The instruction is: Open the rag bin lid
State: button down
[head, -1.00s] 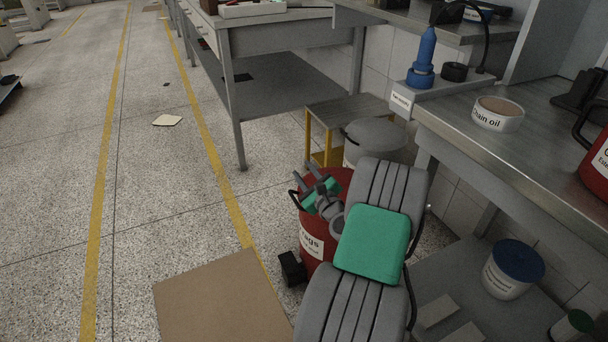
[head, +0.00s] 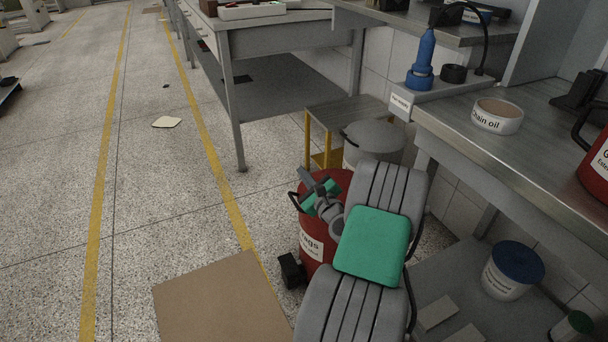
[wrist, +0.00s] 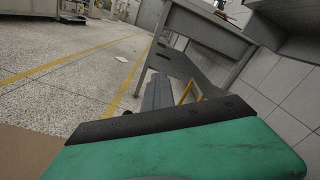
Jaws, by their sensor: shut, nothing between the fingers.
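The red rag bin (head: 313,244), with a white label reading "ags", stands on the floor left of my arm. Its red top (head: 341,178) looks down and level, partly hidden by my arm. A black handle shows at its left rim, and a black pedal-like block (head: 290,270) sits at its foot. My gripper (head: 304,178) is over the bin's top, its grey fingers together with nothing between them. Whether it touches the lid cannot be told. In the wrist view the grey fingers (wrist: 157,94) show beyond my green gripper housing; the lid is mostly hidden there.
A grey-lidded bin (head: 374,135) and a yellow-legged stool (head: 343,118) stand behind the rag bin. A metal workbench (head: 480,120) is at right. A brown mat (head: 218,305) lies in front. The floor at left is open.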

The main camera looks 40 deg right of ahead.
dwell(0.8)
jog(key=c, duration=1.5)
grip_release()
jog(key=shift+s, duration=0.1)
jog(key=p+v, duration=0.1)
jog(key=v, duration=0.6)
jog(key=shift+s+a+p, duration=0.15)
jog(key=shift+s+p, duration=0.15)
jog(key=shift+p, duration=0.1)
jog(key=shift+c, duration=0.2)
